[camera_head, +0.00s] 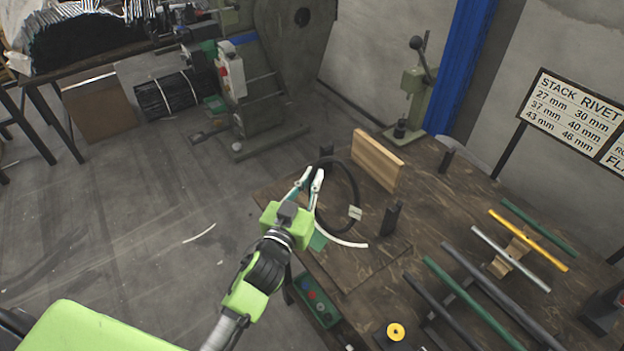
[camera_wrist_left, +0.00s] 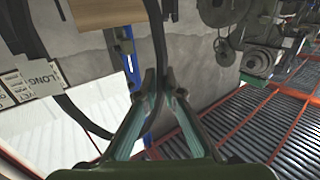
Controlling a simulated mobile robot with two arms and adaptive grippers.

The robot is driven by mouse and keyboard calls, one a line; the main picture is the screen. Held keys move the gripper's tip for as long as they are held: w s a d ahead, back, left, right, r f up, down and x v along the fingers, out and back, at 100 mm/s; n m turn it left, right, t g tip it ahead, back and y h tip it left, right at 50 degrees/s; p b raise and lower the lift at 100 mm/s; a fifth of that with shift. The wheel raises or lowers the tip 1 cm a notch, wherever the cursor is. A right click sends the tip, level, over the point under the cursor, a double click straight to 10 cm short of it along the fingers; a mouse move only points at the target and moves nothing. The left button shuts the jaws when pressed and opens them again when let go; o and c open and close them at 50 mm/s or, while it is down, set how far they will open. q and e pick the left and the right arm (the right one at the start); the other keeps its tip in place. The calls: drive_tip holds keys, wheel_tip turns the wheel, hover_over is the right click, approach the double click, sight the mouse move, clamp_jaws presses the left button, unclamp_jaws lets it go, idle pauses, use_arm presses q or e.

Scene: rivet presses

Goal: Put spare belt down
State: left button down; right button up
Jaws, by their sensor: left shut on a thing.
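The spare belt (camera_head: 355,185) is a thin black loop with a white tag (camera_head: 355,212) on it. My left gripper (camera_head: 314,178) is shut on the belt's left side, over the near left part of the wooden table (camera_head: 330,267). I cannot tell whether the belt's lower part touches the table. My right gripper is not in view.
A wooden block (camera_head: 377,160) stands behind the belt, and a black upright post (camera_head: 391,218) stands to its right. Several coloured rods, including a yellow one (camera_head: 528,240), lie on the right. A green press (camera_head: 412,95) stands at the back. A control box (camera_head: 318,300) hangs at the front edge.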

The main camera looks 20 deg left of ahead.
use_arm(q)
drive_tip(key=shift+f, duration=0.25)
drive_tip(key=shift+f, duration=0.15)
drive_tip(key=c, duration=2.2)
unclamp_jaws()
drive_tip(key=shift+o, duration=0.2)
drive_tip(key=shift+r, duration=0.25)
drive_tip(key=s+a+b, duration=0.1)
drive_tip(key=s+b, duration=0.1)
drive_tip(key=s, duration=1)
